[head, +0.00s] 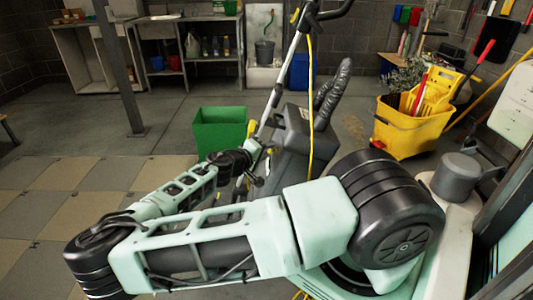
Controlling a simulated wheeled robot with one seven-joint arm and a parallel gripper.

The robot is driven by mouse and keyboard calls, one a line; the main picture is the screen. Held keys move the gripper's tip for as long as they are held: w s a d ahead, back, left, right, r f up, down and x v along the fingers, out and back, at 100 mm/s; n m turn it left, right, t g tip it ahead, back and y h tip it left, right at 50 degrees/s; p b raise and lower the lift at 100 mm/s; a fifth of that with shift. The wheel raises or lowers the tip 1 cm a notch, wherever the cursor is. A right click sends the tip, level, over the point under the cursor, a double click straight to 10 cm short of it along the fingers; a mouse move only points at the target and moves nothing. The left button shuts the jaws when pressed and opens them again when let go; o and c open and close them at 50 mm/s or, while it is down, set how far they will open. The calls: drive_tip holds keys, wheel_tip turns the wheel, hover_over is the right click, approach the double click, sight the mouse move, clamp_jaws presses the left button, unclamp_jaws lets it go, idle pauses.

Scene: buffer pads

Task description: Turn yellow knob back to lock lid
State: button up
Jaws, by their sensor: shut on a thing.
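A dark grey floor machine (291,142) stands in the middle of the head view, with a silver pole handle leaning up to the right. My arm reaches across the front and folds back to the machine's left side. My gripper (262,160) is small in the picture, at the machine's left side, and is shut. A small yellow patch (270,151) shows right at its fingertips and looks like the yellow knob. The knob's turn angle and the lid's seam cannot be made out. My own arm hides the machine's lower part.
A green bin (220,130) stands just behind and left of the gripper. A yellow mop bucket (408,127) stands to the right. A yellow cord (310,85) hangs down the machine. Shelves (180,50) line the back wall. The floor at left is clear.

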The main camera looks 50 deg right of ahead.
drive_tip(key=o, duration=0.9)
drive_tip(key=shift+o, duration=0.2)
drive_tip(key=p+v, duration=0.1)
drive_tip(key=v, duration=1.6)
drive_tip(key=shift+a, duration=0.15)
